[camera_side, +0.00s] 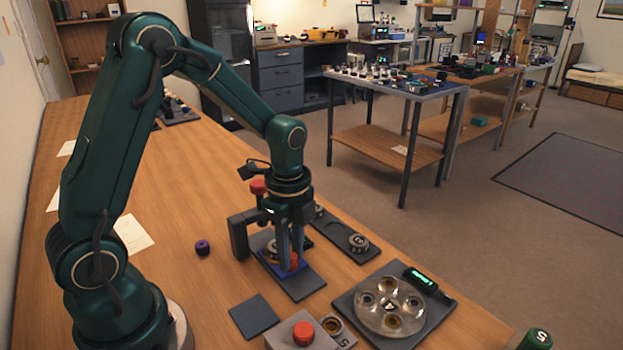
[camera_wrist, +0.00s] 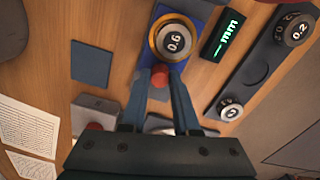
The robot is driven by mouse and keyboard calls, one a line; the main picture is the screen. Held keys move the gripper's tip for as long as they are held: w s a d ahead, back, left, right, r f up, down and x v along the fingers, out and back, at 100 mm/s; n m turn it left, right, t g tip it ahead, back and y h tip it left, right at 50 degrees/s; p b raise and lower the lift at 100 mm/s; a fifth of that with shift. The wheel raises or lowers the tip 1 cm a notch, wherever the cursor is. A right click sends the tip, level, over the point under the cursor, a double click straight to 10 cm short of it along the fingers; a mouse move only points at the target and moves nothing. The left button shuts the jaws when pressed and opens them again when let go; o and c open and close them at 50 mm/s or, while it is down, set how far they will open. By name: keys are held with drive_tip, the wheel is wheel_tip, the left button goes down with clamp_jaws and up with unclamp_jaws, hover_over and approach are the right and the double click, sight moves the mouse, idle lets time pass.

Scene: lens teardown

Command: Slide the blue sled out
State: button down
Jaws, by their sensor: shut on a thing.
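The blue sled (camera_wrist: 197,12) shows at the top of the wrist view. A brass-rimmed disc marked 0.6 (camera_wrist: 174,38) sits on it. A red knob (camera_wrist: 160,76) is at its near end. My gripper (camera_wrist: 160,84) is shut on the red knob, one finger on each side. In the side view my gripper (camera_side: 291,264) points down at the sled (camera_side: 262,256), which lies on a dark grey base plate (camera_side: 303,285) beneath a dark bracket (camera_side: 239,238). My fingers partly hide the sled and disc there, so how far the sled is out is unclear.
A black readout (camera_wrist: 222,35) with green "mm" stands beside the sled. A dark tray (camera_side: 330,228) holds round parts. A clear wheel (camera_side: 390,304), a red-button box (camera_side: 288,330), a grey pad (camera_side: 254,316) and a purple knob (camera_side: 203,247) are nearby. The left tabletop is mostly clear.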

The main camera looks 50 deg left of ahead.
drive_tip(key=shift+d, duration=2.35)
drive_tip(key=c, duration=0.6)
unclamp_jaws()
drive_tip(key=shift+c, duration=0.2)
drive_tip(key=shift+r, duration=0.1)
drive_tip(key=shift+r, duration=2.5)
